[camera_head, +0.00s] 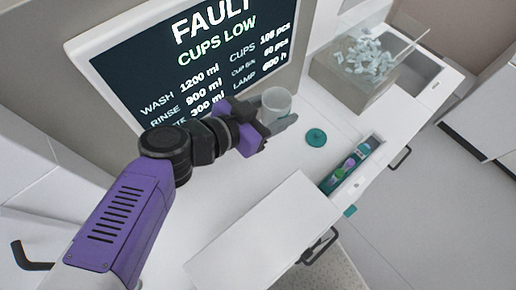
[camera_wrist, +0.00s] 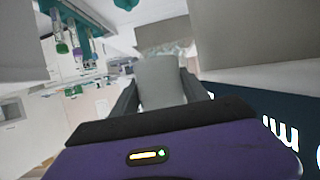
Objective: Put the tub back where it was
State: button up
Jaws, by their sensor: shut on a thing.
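The tub (camera_head: 276,102) is a pale, translucent cup-shaped container. My gripper (camera_head: 283,120) is shut on the tub, with a finger on each side of it. The tub also shows in the wrist view (camera_wrist: 161,82), between the two dark fingers (camera_wrist: 160,90). It is held in front of the lower right part of the screen, over the white worktop (camera_head: 240,182). Whether its base touches anything cannot be told.
A teal round lid (camera_head: 316,137) lies on the worktop right of the tub. A clear-walled bin of small pale pieces (camera_head: 365,56) stands at the back right. A narrow slot with coloured tubes (camera_head: 350,166) is at the front right. The fault screen (camera_head: 150,60) stands behind my arm.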

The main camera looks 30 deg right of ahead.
aim_at(271, 155)
notch_tip(271, 155, down, 19)
jog(key=shift+r+b, duration=0.1)
jog(key=shift+b, duration=0.7)
jog(key=o, duration=1.4)
jog(key=shift+c, duration=0.2)
jog(key=b+v, duration=0.3)
jog(key=v, duration=0.9)
jog(key=shift+r, duration=0.15)
jog(key=shift+s, duration=0.15)
